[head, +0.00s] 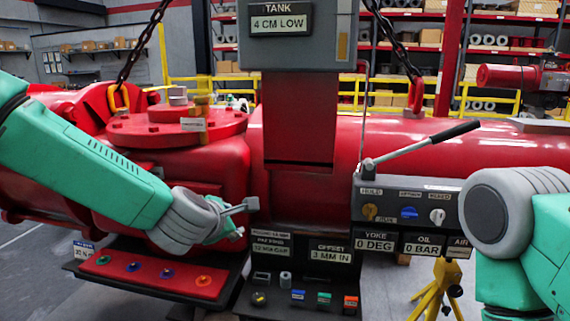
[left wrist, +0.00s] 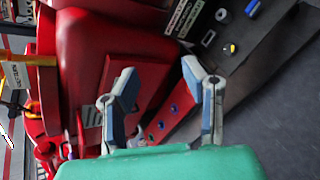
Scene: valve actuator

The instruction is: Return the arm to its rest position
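My left arm comes in from the left in the head view, in front of the red valve body (head: 190,165). My left gripper (head: 243,220) is at its end, above the black ledge with the red button strip (head: 150,276). In the left wrist view the two fingers of the left gripper (left wrist: 165,95) stand well apart with nothing between them. The red strip with blue buttons (left wrist: 165,120) shows beyond them. Of my right arm, only grey and green links show at the right edge in the head view. My right gripper is out of view.
A grey panel (head: 405,207) with knobs and a black-handled lever (head: 430,143) stands right of centre. A control box (head: 300,290) with coloured buttons is at the bottom centre. A tank display (head: 295,35) hangs above. Chains (head: 143,45) hang at the back, and a yellow stand (head: 440,290) is lower right.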

